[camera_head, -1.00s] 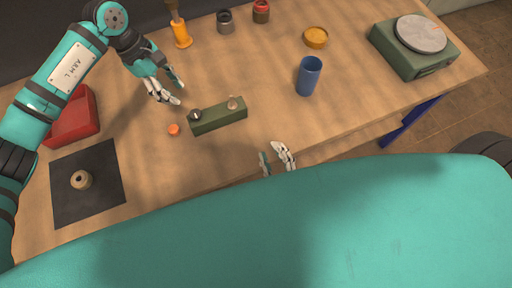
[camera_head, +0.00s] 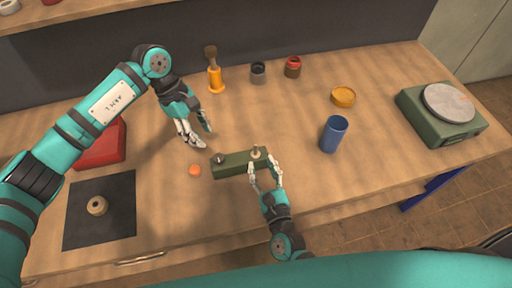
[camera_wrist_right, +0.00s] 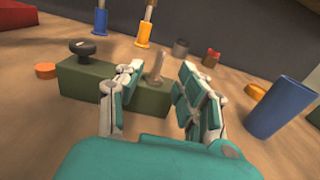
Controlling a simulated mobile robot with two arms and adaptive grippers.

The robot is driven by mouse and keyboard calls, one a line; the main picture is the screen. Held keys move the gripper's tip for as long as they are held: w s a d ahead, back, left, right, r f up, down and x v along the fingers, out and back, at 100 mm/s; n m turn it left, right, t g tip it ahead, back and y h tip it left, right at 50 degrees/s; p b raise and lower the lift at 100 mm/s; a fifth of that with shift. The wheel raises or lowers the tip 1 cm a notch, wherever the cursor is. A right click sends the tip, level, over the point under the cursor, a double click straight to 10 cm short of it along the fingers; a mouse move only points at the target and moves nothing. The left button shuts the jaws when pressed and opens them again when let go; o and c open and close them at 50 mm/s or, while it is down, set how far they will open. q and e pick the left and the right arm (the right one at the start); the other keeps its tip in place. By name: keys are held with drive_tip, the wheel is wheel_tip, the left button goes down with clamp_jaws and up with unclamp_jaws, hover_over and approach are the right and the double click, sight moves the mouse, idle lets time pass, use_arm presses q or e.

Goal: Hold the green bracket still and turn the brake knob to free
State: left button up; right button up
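The green bracket (camera_head: 230,165) lies on the workbench in front of me. A dark round knob (camera_head: 219,159) stands on its left end and a small metal lever or peg (camera_head: 256,154) on its right end. In the right wrist view, the bracket (camera_wrist_right: 148,101), the dark knob (camera_wrist_right: 82,48) and the metal peg (camera_wrist_right: 155,66) show larger. My right gripper (camera_head: 265,172) is open at the bracket's right end, its fingers on either side of the peg; contact is unclear. My left gripper (camera_head: 204,138) is open and empty above the bench, behind and left of the bracket.
An orange cap (camera_head: 195,170) lies left of the bracket. A blue cup (camera_head: 333,134) stands to the right, with a yellow dish (camera_head: 343,97) behind it. A green scale (camera_head: 440,118) is far right. A red box (camera_head: 101,146) and a black mat (camera_head: 100,228) are left.

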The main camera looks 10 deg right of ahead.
sight(218, 157)
drive_tip(key=w, duration=0.7)
drive_tip(key=shift+w+a, duration=0.1)
drive_tip(key=shift+a, duration=0.2)
drive_tip(key=shift+c, duration=0.4)
clamp_jaws()
use_arm(q)
drive_tip(key=o, duration=0.3)
drive_tip(key=shift+w+r, duration=0.25)
drive_tip(key=shift+r, duration=0.1)
drive_tip(key=shift+o, duration=0.4)
drive_tip(key=shift+w+a+r+m+g, duration=0.25)
drive_tip(key=shift+w+r+m+g, duration=0.1)
drive_tip(key=shift+r+m, duration=0.4)
drive_tip(key=x, duration=1.2)
